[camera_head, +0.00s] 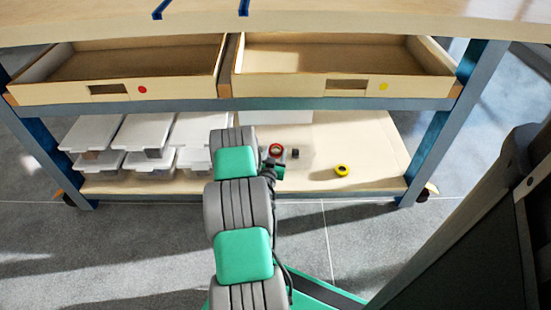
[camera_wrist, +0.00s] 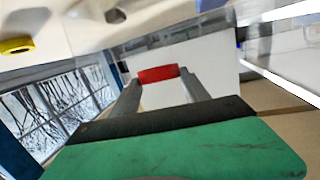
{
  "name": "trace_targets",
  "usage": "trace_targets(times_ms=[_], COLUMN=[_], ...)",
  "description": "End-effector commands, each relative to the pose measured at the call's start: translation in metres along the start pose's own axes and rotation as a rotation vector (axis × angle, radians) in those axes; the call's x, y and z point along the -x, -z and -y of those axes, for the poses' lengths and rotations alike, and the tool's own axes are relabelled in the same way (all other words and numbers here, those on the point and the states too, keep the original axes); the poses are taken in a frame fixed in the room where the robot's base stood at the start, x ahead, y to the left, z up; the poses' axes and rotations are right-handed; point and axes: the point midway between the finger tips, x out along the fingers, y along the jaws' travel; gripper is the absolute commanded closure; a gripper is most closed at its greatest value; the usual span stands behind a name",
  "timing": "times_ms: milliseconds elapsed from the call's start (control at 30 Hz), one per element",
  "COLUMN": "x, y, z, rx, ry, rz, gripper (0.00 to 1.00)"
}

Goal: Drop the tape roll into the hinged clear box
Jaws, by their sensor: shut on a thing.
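My gripper (camera_wrist: 160,82) is shut on a red tape roll (camera_wrist: 158,74), held between its two fingertips. The red tape roll (camera_head: 276,150) also shows in the head view, just past the end of my arm above the lower shelf; my fingers there are mostly hidden by the arm. Several clear boxes (camera_head: 145,132) with whitish lids stand stacked at the left of the lower shelf, to the left of the held roll. Which of them is the hinged box, and whether any lid is open, I cannot tell.
A white panel or box (camera_head: 290,117) stands behind. Two open wooden drawers (camera_head: 340,60) hang above. The shelf's right side is mostly bare.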

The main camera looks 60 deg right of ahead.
Motion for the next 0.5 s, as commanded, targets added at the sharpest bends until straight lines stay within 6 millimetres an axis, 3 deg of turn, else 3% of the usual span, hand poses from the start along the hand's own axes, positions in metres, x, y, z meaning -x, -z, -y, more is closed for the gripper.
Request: trace_targets(times_ms=[500], x=[-0.058], y=[0.004], z=[0.013], rx=[-0.001], ry=[-0.002], rz=[-0.001], gripper=[0.85])
